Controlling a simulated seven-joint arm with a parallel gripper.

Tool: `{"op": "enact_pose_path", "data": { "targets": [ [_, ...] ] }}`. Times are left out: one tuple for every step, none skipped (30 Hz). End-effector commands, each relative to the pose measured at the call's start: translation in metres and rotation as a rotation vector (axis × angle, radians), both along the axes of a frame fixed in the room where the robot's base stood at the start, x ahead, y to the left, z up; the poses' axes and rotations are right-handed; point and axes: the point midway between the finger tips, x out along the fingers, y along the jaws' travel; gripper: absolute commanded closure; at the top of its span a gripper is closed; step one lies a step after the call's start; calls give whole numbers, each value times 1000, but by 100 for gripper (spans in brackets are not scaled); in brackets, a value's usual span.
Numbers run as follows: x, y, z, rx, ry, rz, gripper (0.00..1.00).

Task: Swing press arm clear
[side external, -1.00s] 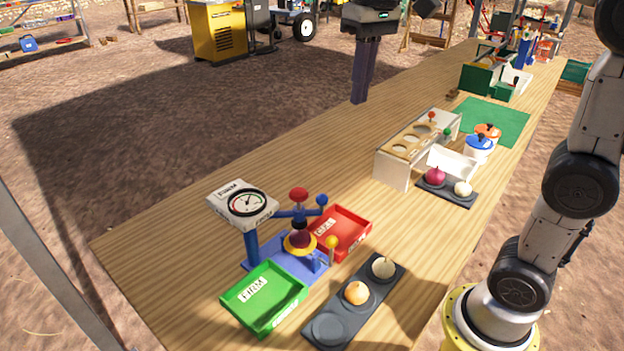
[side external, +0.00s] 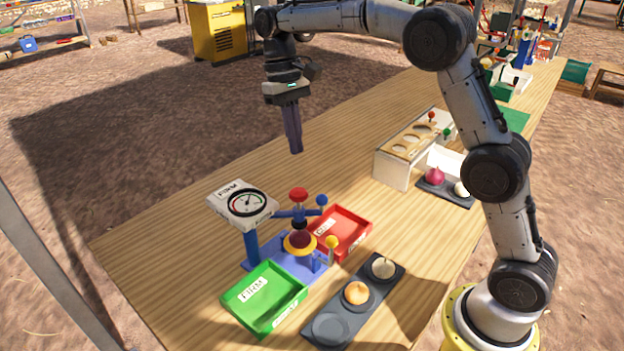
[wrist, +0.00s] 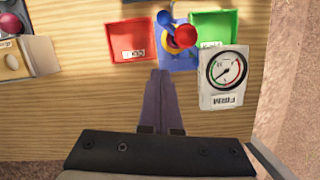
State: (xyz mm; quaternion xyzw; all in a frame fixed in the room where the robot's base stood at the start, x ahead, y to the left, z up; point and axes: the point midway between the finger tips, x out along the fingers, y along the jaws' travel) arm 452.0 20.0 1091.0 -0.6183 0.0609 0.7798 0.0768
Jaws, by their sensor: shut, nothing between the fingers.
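The blue press arm (side external: 284,214) carries a red knob (side external: 299,194) and ends in a blue ball (side external: 321,200). It reaches over a dark red onion (side external: 300,238) seated in a yellow ring on the blue base (side external: 262,246).
A dial gauge (side external: 246,202) stands on a blue post left of the press. A green tray (side external: 240,305) and a red tray (side external: 361,236) flank the base. A dark holder (side external: 331,329) with two pale onions lies in front. Table behind the press is clear.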

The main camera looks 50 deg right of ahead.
Motion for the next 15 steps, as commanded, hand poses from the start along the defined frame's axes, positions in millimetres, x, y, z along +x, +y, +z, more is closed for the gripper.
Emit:
{"op": "enact_pose_path", "data": {
  "targets": [
    [-4, 1, -10, 0, 6, 0, 100],
    [-5, 1, -15, 0, 6, 0, 100],
    [-7, 1, -23, 0, 5, 0, 100],
    [-8, 1, -29, 0, 4, 0, 100],
    [-10, 2, -35, 0, 5, 0, 100],
    [-12, 2, -43, 0, 5, 0, 100],
    [-12, 2, -49, 0, 4, 1, 100],
    [-14, 3, -54, 0, 5, 0, 100],
    [-16, 3, -62, 0, 4, 1, 100],
    [-18, 4, -64, 0, 1, 1, 100],
    [-23, 5, -63, 0, 0, 1, 100],
    [-28, 6, -63, 0, -1, 1, 100],
    [-31, 6, -64, 0, -1, 1, 100],
    [-35, 7, -65, 0, 0, 1, 100],
    [-39, 8, -66, 0, 0, 1, 100]
  ]
}}
